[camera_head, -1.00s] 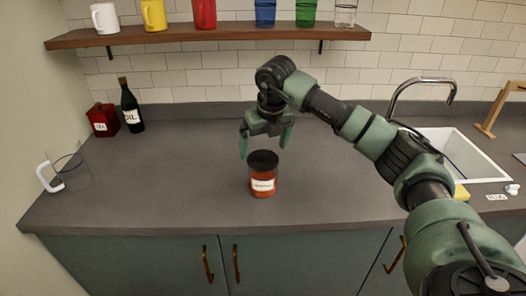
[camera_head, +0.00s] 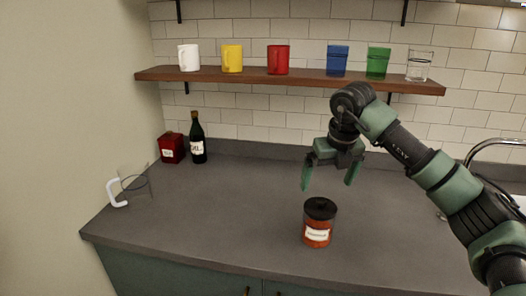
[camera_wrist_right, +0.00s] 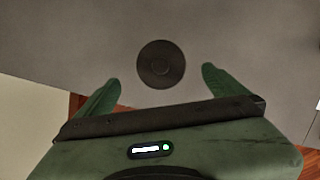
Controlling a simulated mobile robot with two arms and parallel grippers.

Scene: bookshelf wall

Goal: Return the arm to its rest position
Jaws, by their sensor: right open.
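My right arm reaches in from the right in the head view. Its gripper (camera_head: 330,178) is open and empty, pointing down above the counter. A jar (camera_head: 318,224) with a black lid, orange-red contents and a white label stands upright on the counter, below the gripper and apart from it. In the right wrist view the round dark lid (camera_wrist_right: 161,64) shows ahead of and between the two spread green fingers (camera_wrist_right: 160,88). My left gripper is not in view.
The grey counter (camera_head: 220,215) is clear around the jar. A glass pitcher (camera_head: 134,182), a red box (camera_head: 171,148) and a dark bottle (camera_head: 197,138) stand at the left. A wooden shelf (camera_head: 300,80) holds mugs and glasses above. A faucet (camera_head: 490,145) is at the right.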

